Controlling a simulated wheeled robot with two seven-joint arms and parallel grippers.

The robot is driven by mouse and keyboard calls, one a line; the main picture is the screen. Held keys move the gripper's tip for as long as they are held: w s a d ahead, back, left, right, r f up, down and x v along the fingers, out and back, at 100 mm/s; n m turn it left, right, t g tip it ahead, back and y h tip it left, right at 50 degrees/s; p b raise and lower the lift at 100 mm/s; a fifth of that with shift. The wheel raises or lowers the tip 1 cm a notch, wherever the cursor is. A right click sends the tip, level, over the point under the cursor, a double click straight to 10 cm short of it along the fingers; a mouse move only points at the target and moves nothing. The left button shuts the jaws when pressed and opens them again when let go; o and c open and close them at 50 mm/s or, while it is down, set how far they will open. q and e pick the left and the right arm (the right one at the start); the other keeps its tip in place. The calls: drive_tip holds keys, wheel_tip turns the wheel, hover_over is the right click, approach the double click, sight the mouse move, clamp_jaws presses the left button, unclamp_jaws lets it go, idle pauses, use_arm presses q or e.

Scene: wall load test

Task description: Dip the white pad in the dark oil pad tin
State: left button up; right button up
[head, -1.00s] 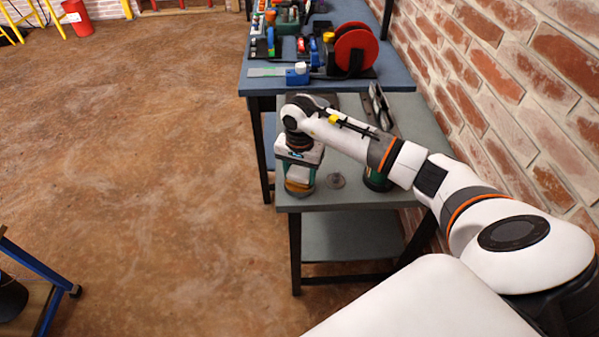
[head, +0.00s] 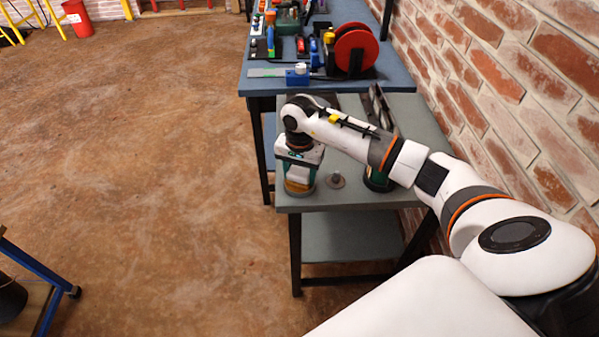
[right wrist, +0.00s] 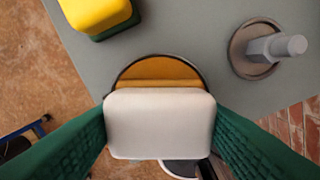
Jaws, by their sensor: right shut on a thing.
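My right gripper (head: 299,172) reaches down over the near left corner of the grey table. It is shut on the white pad (right wrist: 160,123), which sits between its green fingers in the right wrist view. Just past the pad is a round tin (right wrist: 158,72) with a dark rim and a brownish-orange inside. The tin also shows under the gripper in the head view (head: 299,190). The pad covers part of the tin, and I cannot tell whether they touch. My left gripper is not in view.
A grey disc with a raised stub (head: 335,181) lies right of the tin. A yellow and green block (right wrist: 98,15) lies past it on the left. A brick wall (head: 500,75) borders the right side.

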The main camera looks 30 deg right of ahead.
sight(300, 171)
drive_tip(key=shift+f, duration=0.1)
drive_tip(key=shift+r+p, duration=0.55)
drive_tip(key=shift+r, duration=0.35)
drive_tip(key=shift+r+p, duration=1.35)
drive_tip(key=shift+r, duration=1.35)
